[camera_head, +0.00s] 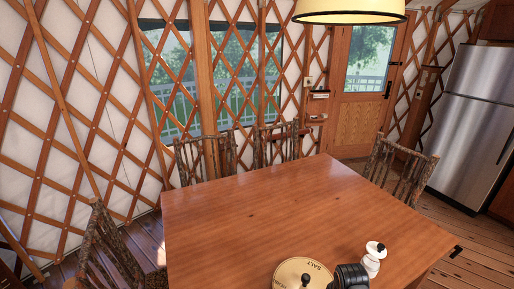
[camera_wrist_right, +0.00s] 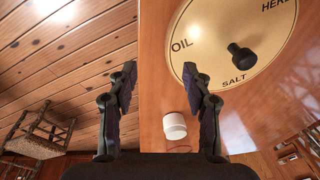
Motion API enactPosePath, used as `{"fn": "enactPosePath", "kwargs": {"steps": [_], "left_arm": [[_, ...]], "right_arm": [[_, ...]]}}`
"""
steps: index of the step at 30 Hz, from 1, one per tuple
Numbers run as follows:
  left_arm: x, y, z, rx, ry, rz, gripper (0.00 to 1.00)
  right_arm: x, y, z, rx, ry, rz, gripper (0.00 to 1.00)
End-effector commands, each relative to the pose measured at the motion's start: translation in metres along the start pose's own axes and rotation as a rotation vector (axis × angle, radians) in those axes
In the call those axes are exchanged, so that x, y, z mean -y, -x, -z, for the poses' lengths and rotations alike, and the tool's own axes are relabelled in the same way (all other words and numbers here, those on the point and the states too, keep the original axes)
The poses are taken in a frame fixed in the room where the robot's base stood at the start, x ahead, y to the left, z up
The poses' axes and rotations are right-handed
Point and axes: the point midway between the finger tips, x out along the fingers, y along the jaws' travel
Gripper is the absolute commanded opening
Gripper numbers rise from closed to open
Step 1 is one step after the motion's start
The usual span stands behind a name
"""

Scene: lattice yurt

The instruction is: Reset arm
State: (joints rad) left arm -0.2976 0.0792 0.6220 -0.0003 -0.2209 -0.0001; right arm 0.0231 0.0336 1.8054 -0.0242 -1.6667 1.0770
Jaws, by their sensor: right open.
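My right gripper (camera_wrist_right: 159,72) is open, with its two dark fingers apart and nothing between them. In the wrist view it hangs over the edge of the wooden table (camera_head: 260,205), with floor on the left and tabletop on the right. My left gripper is in neither view. The head view does not clearly show the right gripper; a dark ribbed shape at the bottom edge hides part of the tabletop, and I cannot tell what it is.
A round labelled tray (camera_head: 290,264) with a black-knobbed piece lies on the table; it also shows in the wrist view (camera_wrist_right: 210,70). Several chairs (camera_head: 290,145) surround the table. A lamp (camera_head: 350,12) hangs above. The far tabletop is clear.

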Motion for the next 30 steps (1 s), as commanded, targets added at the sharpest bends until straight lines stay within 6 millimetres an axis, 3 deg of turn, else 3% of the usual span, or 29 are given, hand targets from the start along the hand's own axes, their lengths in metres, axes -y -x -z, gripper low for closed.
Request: {"fn": "enactPosePath", "kwargs": {"steps": [1, 6, 12, 20, 30], "left_arm": [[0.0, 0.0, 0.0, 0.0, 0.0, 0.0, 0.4], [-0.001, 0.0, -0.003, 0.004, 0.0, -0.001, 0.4], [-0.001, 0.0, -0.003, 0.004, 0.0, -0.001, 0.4], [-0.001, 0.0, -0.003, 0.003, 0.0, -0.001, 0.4], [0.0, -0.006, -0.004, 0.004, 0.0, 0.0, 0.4]], "right_arm": [[-0.02, 0.004, -0.007, -0.015, 0.124, 0.011, 0.5], [-0.062, 0.025, -0.024, -0.064, 0.502, 0.038, 0.5], [-0.096, 0.053, -0.041, -0.111, 0.838, 0.054, 0.5], [-0.124, 0.086, -0.058, -0.159, 1.171, 0.063, 0.5], [-0.126, -0.018, -0.055, -0.121, 1.149, 0.041, 0.5]]}}
